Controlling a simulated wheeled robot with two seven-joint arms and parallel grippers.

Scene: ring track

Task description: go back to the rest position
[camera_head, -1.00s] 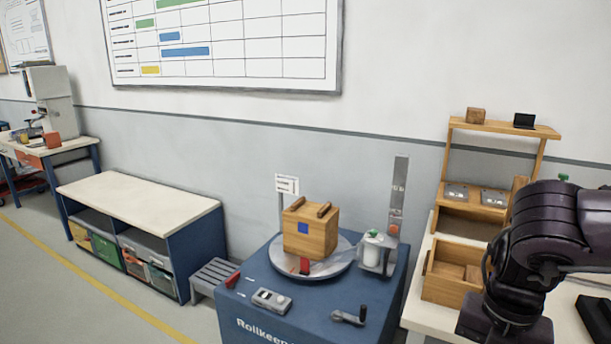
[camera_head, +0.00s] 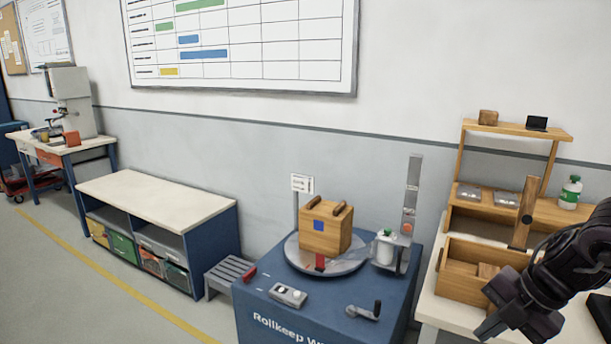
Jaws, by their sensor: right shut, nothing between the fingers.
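My right arm comes in from the lower right edge, dark and jointed. Its gripper (camera_head: 508,303) is shut and empty, in front of the right-hand bench and to the right of the blue cabinet. It overlaps the near side of a wooden box in the picture; I cannot tell how far apart they are. My left gripper is out of view.
A blue cabinet (camera_head: 262,316) bears a round plate with a wooden box (camera_head: 322,236), a white green-capped bottle and a crank. The right-hand bench holds an open wooden box (camera_head: 455,283) and a shelf (camera_head: 505,131). A low bench (camera_head: 160,198) stands left; the floor before it is clear.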

